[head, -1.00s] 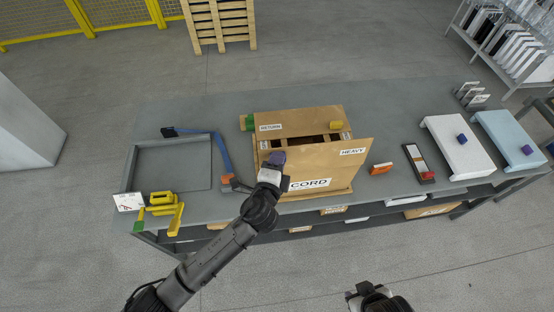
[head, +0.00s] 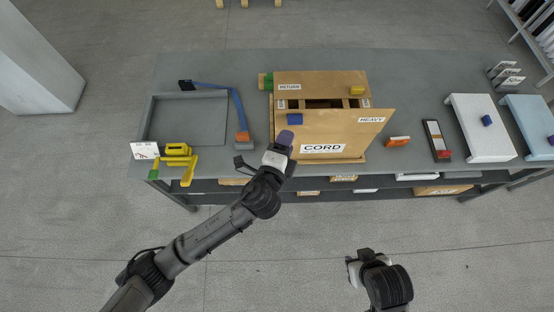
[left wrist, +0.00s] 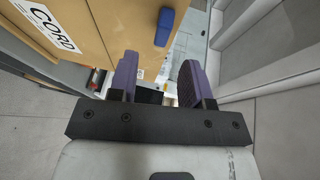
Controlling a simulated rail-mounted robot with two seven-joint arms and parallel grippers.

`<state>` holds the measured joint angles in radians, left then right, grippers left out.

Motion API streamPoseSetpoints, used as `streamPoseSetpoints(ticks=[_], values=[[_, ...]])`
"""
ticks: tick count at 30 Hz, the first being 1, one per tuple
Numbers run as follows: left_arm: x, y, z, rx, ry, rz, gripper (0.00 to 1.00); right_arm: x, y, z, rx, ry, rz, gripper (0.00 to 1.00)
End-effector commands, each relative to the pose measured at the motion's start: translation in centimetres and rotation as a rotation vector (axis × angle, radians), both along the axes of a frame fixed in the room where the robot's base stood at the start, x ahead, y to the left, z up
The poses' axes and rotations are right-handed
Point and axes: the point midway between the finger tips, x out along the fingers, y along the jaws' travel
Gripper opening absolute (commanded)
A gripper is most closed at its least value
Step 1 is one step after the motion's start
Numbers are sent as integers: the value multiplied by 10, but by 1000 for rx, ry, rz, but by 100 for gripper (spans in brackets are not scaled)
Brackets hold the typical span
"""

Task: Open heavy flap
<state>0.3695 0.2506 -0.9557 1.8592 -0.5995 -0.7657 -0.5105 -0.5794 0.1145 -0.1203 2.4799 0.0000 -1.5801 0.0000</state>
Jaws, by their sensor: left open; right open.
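A brown cardboard box (head: 318,85) stands on the grey table. Its front panel (head: 345,134), labelled HEAVY and CORD, leans up, and its top right corner reaches past the box side. A blue block (head: 295,119) sits at the panel's upper left; it also shows in the left wrist view (left wrist: 164,27). My left gripper (head: 285,138) is open and empty, just below the blue block in the picture. Its purple fingers (left wrist: 158,78) are apart, with the block beyond them, untouched. My right gripper (head: 352,270) hangs in front of the table, away from the box.
A RETURN-labelled rear flap (head: 310,81) and a yellow block (head: 356,90) are on the box. Left are a grey tray (head: 150,112), a blue strap (head: 238,105) and a yellow tool (head: 177,150). Right are an orange item (head: 397,141) and a white stand (head: 478,115).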

Motion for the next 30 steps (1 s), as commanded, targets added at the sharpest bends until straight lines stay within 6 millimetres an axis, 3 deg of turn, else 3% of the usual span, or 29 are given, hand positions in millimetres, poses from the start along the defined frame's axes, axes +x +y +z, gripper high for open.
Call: streamPoseSetpoints(ticks=[6,12,30], values=[[-37,15,4,0,2,-1,45,0,-1,-1,-2,1,2,43],[-56,23,6,1,2,1,45,0,-2,-1,-8,1,5,43],[-63,25,8,1,2,0,45,-1,-2,-1,-7,1,3,43]])
